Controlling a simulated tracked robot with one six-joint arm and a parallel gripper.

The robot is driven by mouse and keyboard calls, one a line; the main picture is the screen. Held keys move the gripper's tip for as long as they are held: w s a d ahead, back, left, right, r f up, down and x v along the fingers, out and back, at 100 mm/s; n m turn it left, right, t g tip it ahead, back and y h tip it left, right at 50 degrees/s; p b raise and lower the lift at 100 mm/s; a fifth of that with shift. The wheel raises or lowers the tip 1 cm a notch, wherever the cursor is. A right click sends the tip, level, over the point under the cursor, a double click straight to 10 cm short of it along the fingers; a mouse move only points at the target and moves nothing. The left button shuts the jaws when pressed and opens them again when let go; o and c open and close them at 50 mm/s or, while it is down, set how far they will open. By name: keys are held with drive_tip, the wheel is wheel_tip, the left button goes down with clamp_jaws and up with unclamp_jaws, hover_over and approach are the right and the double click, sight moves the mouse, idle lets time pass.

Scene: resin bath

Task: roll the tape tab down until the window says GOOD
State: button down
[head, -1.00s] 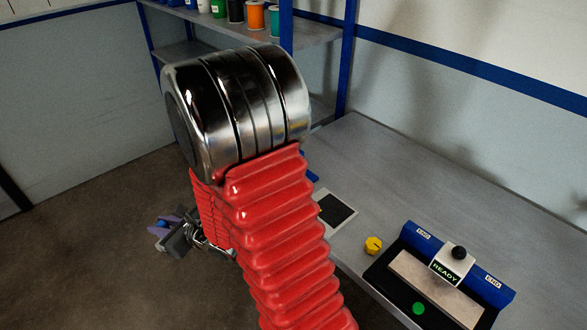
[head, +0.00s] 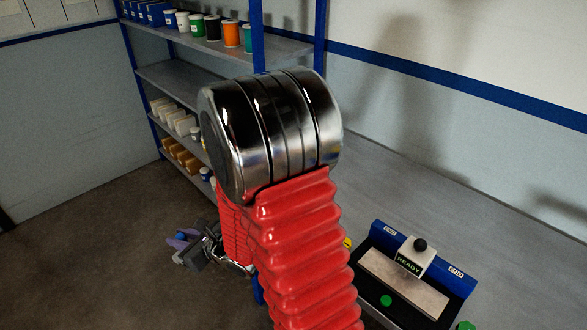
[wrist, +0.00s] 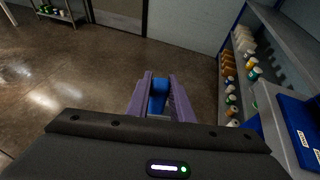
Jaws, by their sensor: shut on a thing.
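The taping fixture stands on the bench at the lower right of the head view: a blue rail (head: 455,272) with END labels, a pale plate (head: 405,285) and a black base. On the rail sits a white block with a black knob (head: 420,244); its window (head: 408,263) reads READY. I cannot make out a tape tab. My gripper (wrist: 159,98) is shut on a small blue piece (wrist: 159,84) between purple fingers. In the head view the gripper (head: 187,243) hangs over the floor, left of the bench and away from the fixture.
A green button (head: 386,301) is on the fixture's front. A yellow object (head: 347,243) is partly hidden behind my red-sleeved arm. A shelf (head: 180,75) with jars and bins stands behind. The bench (head: 400,190) behind the fixture is clear.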

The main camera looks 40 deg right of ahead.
drive_tip(key=shift+r, duration=0.1)
drive_tip(key=shift+d+r, duration=0.2)
drive_tip(key=shift+d, duration=0.05)
drive_tip(key=s+d+r+m+h, duration=0.1)
drive_tip(key=s+d+r, duration=0.2)
drive_tip(key=d, duration=0.7)
drive_tip(key=s+d+r+m+h, duration=0.1)
drive_tip(key=s+d+r, duration=0.2)
drive_tip(key=d, duration=0.7)
drive_tip(key=s+d+r+m+h, duration=0.1)
drive_tip(key=s+d+r, duration=0.3)
drive_tip(key=d, duration=0.6)
wheel_tip(320, 180, up, 2)
drive_tip(key=shift+d+r+t+h, duration=0.2)
drive_tip(key=shift+d+t+h, duration=0.1)
drive_tip(key=shift+d+h, duration=0.1)
drive_tip(key=shift+s+f, duration=0.1)
drive_tip(key=shift+f, duration=0.05)
wheel_tip(320, 180, down, 6)
drive_tip(key=shift+f, duration=0.3)
